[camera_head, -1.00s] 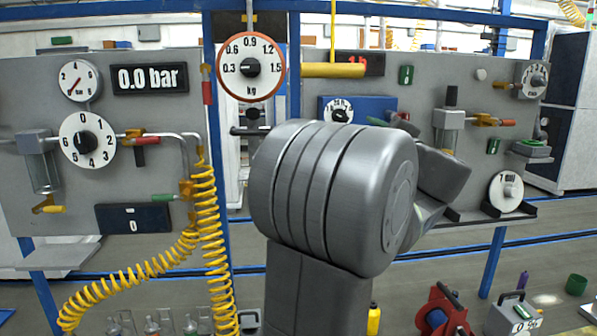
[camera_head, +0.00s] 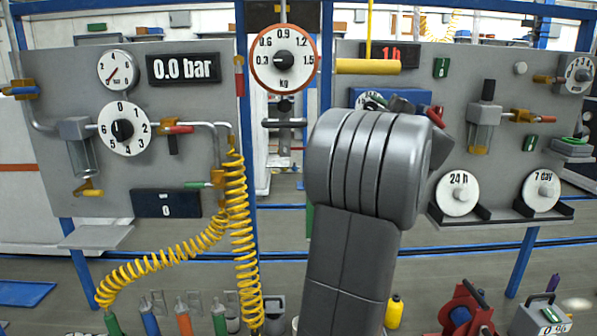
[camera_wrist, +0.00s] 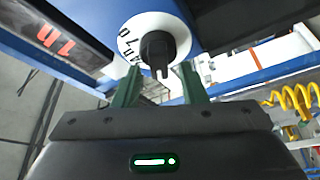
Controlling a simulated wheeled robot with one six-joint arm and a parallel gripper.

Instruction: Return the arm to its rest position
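My arm rises in the head view, with its large grey joint (camera_head: 365,165) in front of the panel. The forearm and gripper are mostly hidden behind that joint. In the wrist view my gripper (camera_wrist: 160,86) has two green fingers standing apart with an empty gap between them. Beyond the fingertips is a dark knob (camera_wrist: 157,48) on a white dial (camera_wrist: 132,37) set in a blue housing. I see no object held between the fingers. The blue housing also shows in the head view (camera_head: 418,97), partly covered by my arm.
A panel (camera_head: 60,110) carries gauges, valves and a coiled yellow hose (camera_head: 241,220). Dials marked 24 h (camera_head: 458,193) and 7 day (camera_head: 541,190) stand on a right shelf. Bottles and a red device (camera_head: 467,312) are below. The 1h display (camera_wrist: 65,40) is close to my gripper.

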